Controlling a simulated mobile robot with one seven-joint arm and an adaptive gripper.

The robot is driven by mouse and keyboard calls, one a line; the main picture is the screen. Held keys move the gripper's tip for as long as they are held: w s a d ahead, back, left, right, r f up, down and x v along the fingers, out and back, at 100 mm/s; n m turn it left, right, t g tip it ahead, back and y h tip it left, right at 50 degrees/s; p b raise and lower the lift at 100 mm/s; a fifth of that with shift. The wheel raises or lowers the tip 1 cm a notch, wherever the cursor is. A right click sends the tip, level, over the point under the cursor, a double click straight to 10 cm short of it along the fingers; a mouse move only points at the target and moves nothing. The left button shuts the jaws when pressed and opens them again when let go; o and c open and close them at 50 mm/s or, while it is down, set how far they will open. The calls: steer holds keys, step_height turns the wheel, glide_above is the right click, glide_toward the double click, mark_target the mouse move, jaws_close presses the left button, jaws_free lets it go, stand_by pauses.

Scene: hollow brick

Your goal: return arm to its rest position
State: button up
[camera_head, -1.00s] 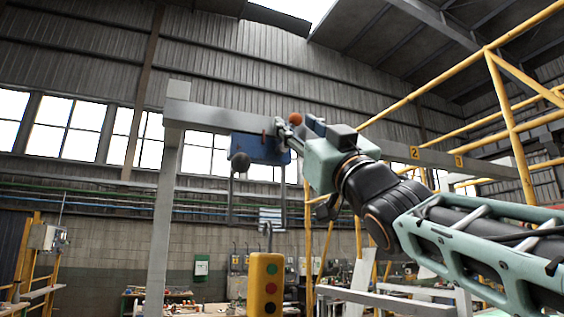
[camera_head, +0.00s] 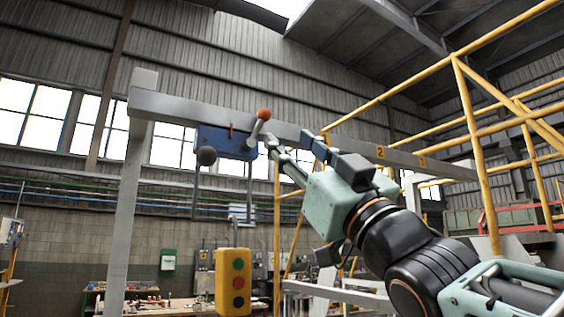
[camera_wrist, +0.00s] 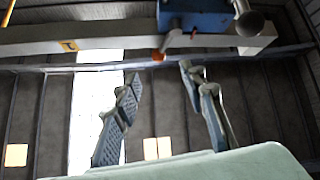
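My gripper (camera_head: 290,141) is raised in front of the overhead beam, to the right of the blue box in the head view. In the wrist view my gripper (camera_wrist: 160,75) has its two fingers spread apart with nothing between them. The orange ball (camera_head: 264,114) on a grey lever stands at the right end of the blue box (camera_head: 225,143), just beyond the fingertips in the picture. The orange ball (camera_wrist: 158,56) also shows in the wrist view, clear of both fingers. A dark grey ball (camera_head: 206,156) is at the box's lower left.
The light grey beam (camera_head: 350,148) with numbered yellow tags crosses behind my arm, on a post (camera_head: 124,220) at left. A yellow button box (camera_head: 233,282) hangs below. Yellow railings (camera_head: 480,150) rise at right. Workbenches (camera_head: 130,302) stand far back.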

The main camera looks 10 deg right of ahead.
steer(key=shift+v, duration=0.8)
